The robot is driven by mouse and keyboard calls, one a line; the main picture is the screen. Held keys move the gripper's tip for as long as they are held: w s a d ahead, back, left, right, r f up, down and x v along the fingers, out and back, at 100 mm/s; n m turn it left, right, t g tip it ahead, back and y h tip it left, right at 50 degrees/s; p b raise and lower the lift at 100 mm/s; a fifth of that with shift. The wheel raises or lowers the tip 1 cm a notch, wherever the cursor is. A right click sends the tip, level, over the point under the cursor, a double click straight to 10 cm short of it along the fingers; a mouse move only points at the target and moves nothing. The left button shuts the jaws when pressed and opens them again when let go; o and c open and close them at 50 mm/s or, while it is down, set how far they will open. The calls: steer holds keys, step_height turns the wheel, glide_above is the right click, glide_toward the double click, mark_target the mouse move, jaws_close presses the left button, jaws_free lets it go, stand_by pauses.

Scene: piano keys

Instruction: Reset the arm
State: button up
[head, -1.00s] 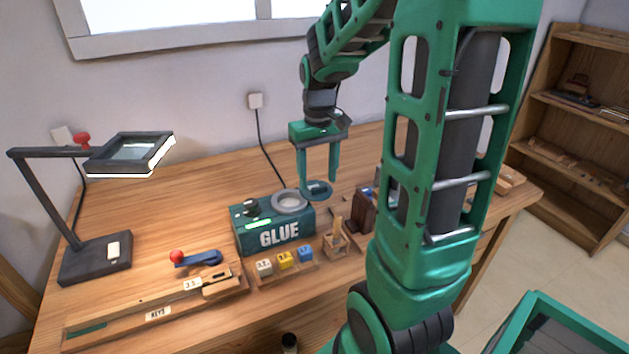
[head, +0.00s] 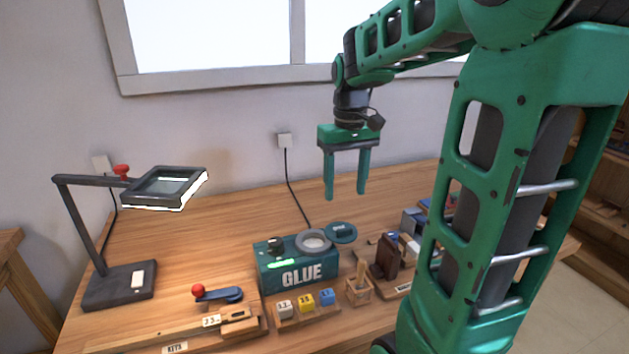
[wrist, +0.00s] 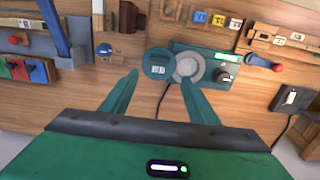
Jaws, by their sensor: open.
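My gripper (head: 345,192) is open and empty, held in the air above the back of the wooden table (head: 215,240). Its two green fingers point down, well apart, and touch nothing. Below it in the head view is the teal glue box (head: 301,273) with a round grey opening (head: 313,241) on top and a lit green strip. A round teal lid (head: 341,232) lies beside the box. In the wrist view, the fingers (wrist: 152,92) point toward the lid (wrist: 158,64) and the glue pot opening (wrist: 188,66), with a gap between.
A black lamp (head: 165,187) stands at left. In front are a blue lever with a red knob (head: 218,294), a key tray (head: 175,347) and several small numbered blocks (head: 306,302). A brush holder (head: 360,288) and a dark wooden block (head: 386,257) stand right of the glue box.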

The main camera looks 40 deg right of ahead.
steer(key=s+a+f+m, duration=0.1)
steer(key=s+a+f, duration=0.1)
steer(key=s, duration=0.7)
steer(key=s+a+f+m, duration=0.2)
steer(key=s+f, duration=0.3)
steer(key=s, duration=0.5)
steer(key=shift+s+a+f, duration=0.2)
steer(key=shift+w, duration=0.1)
steer(key=shift+w+f, duration=0.25)
steer(key=shift+w, duration=0.25)
stand_by(0.5)
